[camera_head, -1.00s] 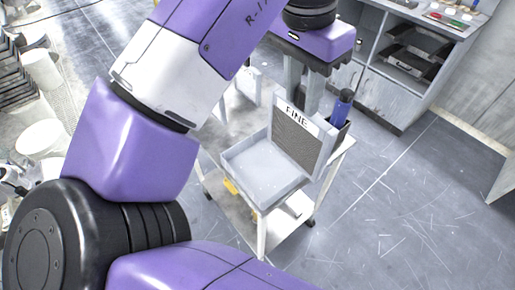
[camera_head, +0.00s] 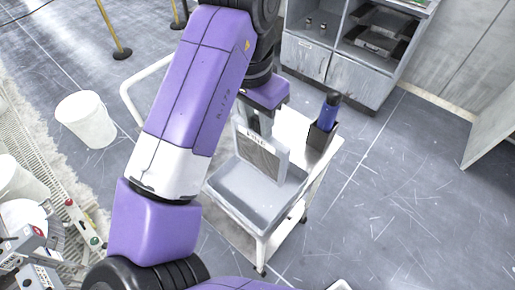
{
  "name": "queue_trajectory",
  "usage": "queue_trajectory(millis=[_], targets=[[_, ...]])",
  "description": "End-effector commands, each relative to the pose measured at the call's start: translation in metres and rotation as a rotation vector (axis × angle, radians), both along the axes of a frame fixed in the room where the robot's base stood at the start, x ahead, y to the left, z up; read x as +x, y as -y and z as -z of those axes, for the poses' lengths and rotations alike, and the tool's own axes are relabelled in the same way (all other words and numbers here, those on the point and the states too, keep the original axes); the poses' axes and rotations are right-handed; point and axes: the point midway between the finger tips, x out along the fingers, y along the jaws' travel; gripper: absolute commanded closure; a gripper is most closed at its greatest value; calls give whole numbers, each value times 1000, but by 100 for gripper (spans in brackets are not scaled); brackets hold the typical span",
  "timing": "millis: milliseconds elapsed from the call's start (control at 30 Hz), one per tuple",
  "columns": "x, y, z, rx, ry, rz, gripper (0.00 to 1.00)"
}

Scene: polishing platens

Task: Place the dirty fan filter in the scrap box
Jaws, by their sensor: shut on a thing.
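The fan filter (camera_head: 262,160) is a flat grey mesh panel in a pale frame with a lettered white strip along its top. It stands nearly upright at the far side of a shallow open grey box (camera_head: 240,200) on a white cart. My gripper (camera_head: 262,124) comes down from above and is shut on the filter's top edge. The fingertips are small and partly hidden. The filter's lower edge is at or just above the box; I cannot tell whether it touches. No label shows on the box.
A dark holder with a blue bottle (camera_head: 328,113) stands on the cart (camera_head: 299,123), right of the filter. A white bucket (camera_head: 86,120) is on the floor at left. A grey cabinet (camera_head: 345,70) stands behind. The floor at right is clear.

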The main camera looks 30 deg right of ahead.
Motion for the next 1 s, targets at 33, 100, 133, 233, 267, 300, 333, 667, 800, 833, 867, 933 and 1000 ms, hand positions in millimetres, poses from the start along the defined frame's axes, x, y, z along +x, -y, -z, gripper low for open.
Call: queue_trajectory(millis=[33,100,133,233,267,300,333,667,800,833,867,933,1000], targets=[[-1,0,12,-2,-4,-1,100],[-1,0,25,0,-2,-2,100],[-1,-1,30,1,-1,-2,100],[0,0,42,0,-1,0,100],[0,0,44,1,0,0,100],[0,0,46,1,0,0,100],[0,0,48,1,0,0,100],[0,0,87,1,0,-1,100],[0,0,90,0,1,1,100],[0,0,90,0,1,1,100],[0,0,90,0,1,1,100],[0,0,90,0,1,1,100],[0,0,91,0,1,1,100]])
